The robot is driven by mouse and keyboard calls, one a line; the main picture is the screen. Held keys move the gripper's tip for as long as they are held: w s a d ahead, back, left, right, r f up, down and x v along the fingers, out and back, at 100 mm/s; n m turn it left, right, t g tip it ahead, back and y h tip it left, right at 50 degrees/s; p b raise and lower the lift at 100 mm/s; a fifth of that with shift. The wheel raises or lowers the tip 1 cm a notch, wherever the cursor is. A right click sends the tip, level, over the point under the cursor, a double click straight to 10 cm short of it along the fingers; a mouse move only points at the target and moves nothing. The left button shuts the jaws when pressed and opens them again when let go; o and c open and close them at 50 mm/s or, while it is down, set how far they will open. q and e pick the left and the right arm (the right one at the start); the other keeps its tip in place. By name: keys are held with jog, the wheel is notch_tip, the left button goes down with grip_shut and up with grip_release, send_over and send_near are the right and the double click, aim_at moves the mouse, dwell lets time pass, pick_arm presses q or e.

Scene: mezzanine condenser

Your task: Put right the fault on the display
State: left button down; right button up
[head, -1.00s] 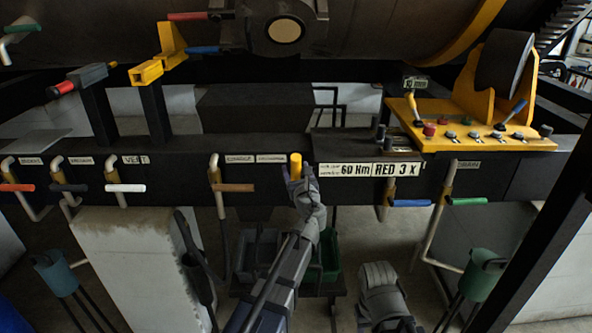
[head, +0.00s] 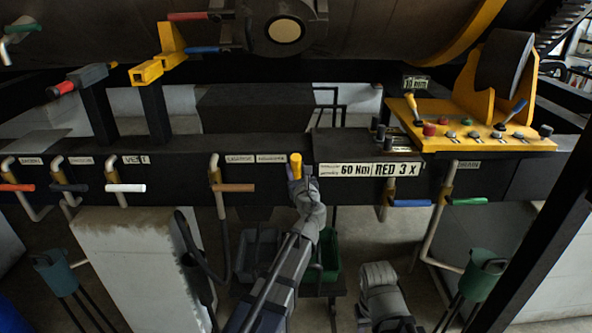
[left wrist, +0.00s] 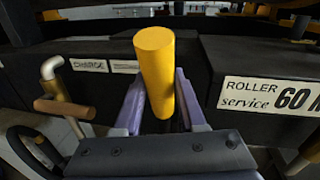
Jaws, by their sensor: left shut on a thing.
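My left gripper (head: 297,181) is shut on a yellow cylinder (head: 295,165), which stands upright between the fingers in front of the black beam. In the left wrist view the yellow cylinder (left wrist: 155,58) rises above the two purple-grey fingers (left wrist: 158,100); its lower end is hidden. A display that shows a fault is not clearly visible. A yellow control panel (head: 470,128) with knobs and small levers sits at the right.
The black beam (head: 90,150) carries valves with coloured handles, including a white one (head: 125,188) and a brown one (head: 233,188). A label plate (head: 368,170) reads 60 Nm, RED 3 X. Dark and green bins (head: 325,255) stand below. A large drum (head: 120,30) spans the top.

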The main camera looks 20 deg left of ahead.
dwell(0.9)
pick_arm(q)
jog(key=shift+w+r+p, duration=0.15)
jog(key=shift+r+p, duration=0.05)
jog(key=shift+p, duration=0.1)
jog(key=w+g+p, duration=0.1)
jog(key=w+p, duration=0.1)
jog(key=p, duration=0.1)
jog(key=w+a+r+g+h+p, duration=0.1)
jog(key=w+p, duration=0.2)
jog(key=w+a+g+p, duration=0.1)
jog(key=w+g+p, duration=0.1)
jog(key=p, duration=0.1)
jog(key=shift+w+a+r+m+h, duration=0.2)
jog(key=shift+w+m+h, duration=0.1)
jog(key=shift+w+m, duration=0.1)
jog(key=c, duration=0.9)
grip_release()
jog(key=o, duration=0.4)
jog(key=shift+f, duration=0.1)
jog(key=shift+s, duration=0.1)
